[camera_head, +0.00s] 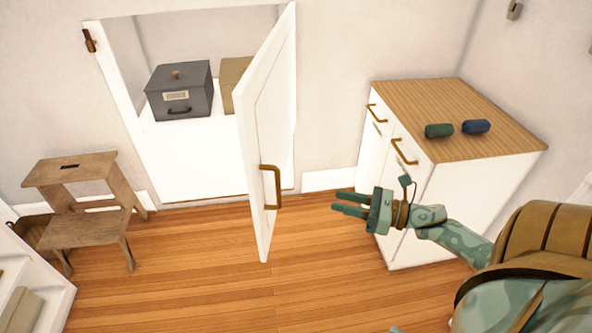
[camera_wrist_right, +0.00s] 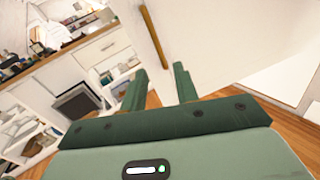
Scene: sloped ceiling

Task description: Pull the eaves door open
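The white eaves door (camera_head: 268,130) stands well open, swung out into the room from the low wall opening. Its brown bar handle (camera_head: 277,187) is on the free side, towards the right. In the right wrist view the handle (camera_wrist_right: 152,38) shows as a brown bar on the white door face (camera_wrist_right: 205,45), beyond my fingers. My right gripper (camera_head: 336,201) is to the right of the handle, apart from it, with its fingers pointing left at the door. The two green fingers (camera_wrist_right: 160,70) are spread with nothing between them. My left gripper is not in view.
A grey box (camera_head: 180,100) and a tan box (camera_head: 234,82) sit inside the opening. A wooden step stool (camera_head: 82,190) stands at left. A white cabinet (camera_head: 450,200) with green and blue rolls on its wooden top stands at right. The floor (camera_head: 190,270) before the opening is clear.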

